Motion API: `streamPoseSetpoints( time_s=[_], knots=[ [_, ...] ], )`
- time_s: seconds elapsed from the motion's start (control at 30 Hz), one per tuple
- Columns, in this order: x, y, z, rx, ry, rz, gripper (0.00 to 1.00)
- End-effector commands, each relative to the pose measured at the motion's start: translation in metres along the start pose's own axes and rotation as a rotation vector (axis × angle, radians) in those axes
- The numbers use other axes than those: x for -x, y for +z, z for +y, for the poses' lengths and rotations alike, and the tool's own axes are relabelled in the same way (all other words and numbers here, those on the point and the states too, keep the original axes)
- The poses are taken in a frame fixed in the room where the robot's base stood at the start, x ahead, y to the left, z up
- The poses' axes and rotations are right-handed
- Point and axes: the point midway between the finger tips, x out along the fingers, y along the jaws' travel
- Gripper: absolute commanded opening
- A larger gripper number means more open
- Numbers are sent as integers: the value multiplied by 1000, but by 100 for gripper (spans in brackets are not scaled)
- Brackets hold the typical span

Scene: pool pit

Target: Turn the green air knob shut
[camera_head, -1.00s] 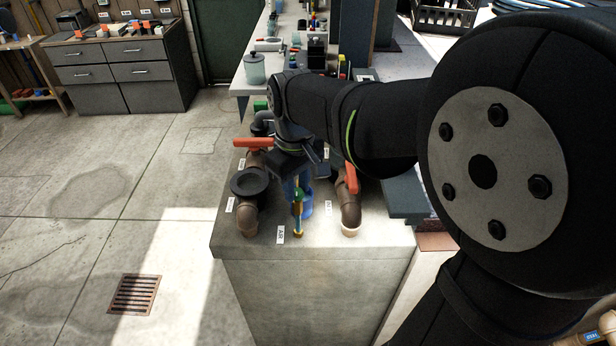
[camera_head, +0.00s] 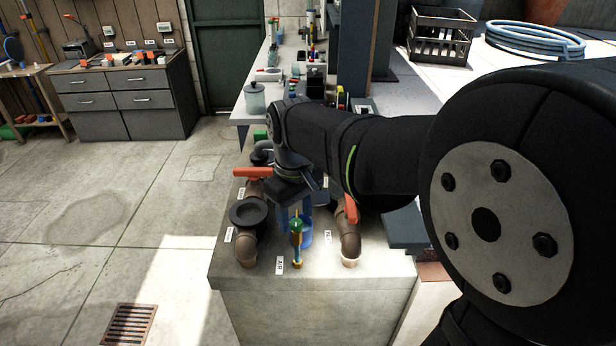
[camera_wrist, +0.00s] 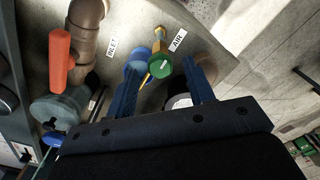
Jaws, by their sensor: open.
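The green air knob (camera_wrist: 172,70) sits on a thin brass fitting beside the AIR label (camera_wrist: 178,40) in the wrist view. In the head view the knob (camera_head: 296,226) stands upright near the front of the concrete block (camera_head: 340,265). My gripper (camera_wrist: 166,72) is open, with its two blue fingers apart. The knob shows in the gap between the fingertips, with nothing held; contact cannot be told. In the head view my gripper (camera_head: 290,200) is above and just behind the knob, mostly hidden by my wrist.
Brown pipes stand left (camera_head: 248,248) and right (camera_head: 348,240) of the knob. An orange handle (camera_head: 252,173) tops the left side; another orange handle (camera_wrist: 61,58) shows in the wrist view. A blue round part (camera_wrist: 138,60) is close to the knob. Open floor (camera_head: 90,220) lies left.

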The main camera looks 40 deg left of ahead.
Motion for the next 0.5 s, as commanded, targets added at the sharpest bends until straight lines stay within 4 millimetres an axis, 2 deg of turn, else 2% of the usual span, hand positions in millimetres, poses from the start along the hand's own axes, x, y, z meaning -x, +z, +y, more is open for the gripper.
streamPoseSetpoints(
  time_s=[0.17, 0.5],
  knots=[
    [35, -1, 0, 0, 3, 6, 49],
    [118, 0, 0, 0, 3, 6, 49]
  ],
)
